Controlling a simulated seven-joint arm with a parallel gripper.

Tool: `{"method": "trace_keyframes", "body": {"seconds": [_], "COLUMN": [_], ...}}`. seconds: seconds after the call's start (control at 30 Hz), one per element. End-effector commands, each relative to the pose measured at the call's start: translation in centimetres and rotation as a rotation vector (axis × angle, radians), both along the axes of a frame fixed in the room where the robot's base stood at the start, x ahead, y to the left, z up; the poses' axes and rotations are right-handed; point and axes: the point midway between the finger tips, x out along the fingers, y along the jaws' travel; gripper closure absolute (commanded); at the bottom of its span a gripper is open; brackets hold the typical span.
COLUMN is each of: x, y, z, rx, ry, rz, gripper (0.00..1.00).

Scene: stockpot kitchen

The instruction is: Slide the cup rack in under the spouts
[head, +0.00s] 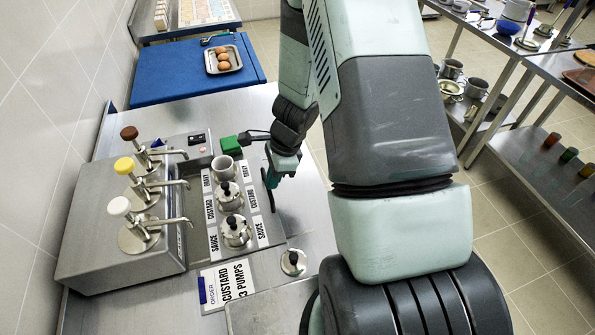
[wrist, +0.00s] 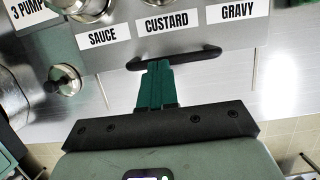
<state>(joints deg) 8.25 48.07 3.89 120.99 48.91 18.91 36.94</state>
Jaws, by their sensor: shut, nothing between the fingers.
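The cup rack (head: 265,229) is a grey tray labelled gravy, custard and sauce. It stands just right of the pump spouts (head: 186,186). An open cup (head: 228,171) sits at gravy; the custard (head: 230,203) and sauce (head: 237,236) cups have black-knobbed lids. The rack's black handle (head: 267,191) is on its right side and shows in the wrist view (wrist: 203,53). My gripper (head: 271,183) is shut and empty. In the wrist view its green fingertips (wrist: 158,66) are at the handle's left half, overlapping it; contact is unclear.
The steel pump unit (head: 100,262) with brown, yellow and white knobs stands at left. A loose lid (head: 293,262) and an order card (head: 228,284) lie on the counter in front. A green block (head: 230,145) is behind the rack. A blue board (head: 180,85) holds an egg tray (head: 223,66).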

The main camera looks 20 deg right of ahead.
Motion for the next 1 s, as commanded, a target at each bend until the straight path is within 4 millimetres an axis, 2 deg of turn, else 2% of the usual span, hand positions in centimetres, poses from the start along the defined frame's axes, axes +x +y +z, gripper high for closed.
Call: {"method": "trace_keyframes", "body": {"seconds": [0.03, 0.2, 0.4, 0.6, 1.0], "x": [-0.1, -0.1, 0.0, 0.0, 0.0], "y": [1.3, 4.5, 6.9, 7.8, 7.8], "z": [0.0, 0.0, 0.0, 0.0, 0.0], "rx": [0.001, 0.001, 0.000, 0.000, -0.001], "ry": [0.000, 0.001, 0.000, 0.001, 0.001], "rz": [0.005, 0.003, 0.002, 0.000, -0.002], "gripper": [1.00, 1.00, 1.00, 1.00, 1.00]}}
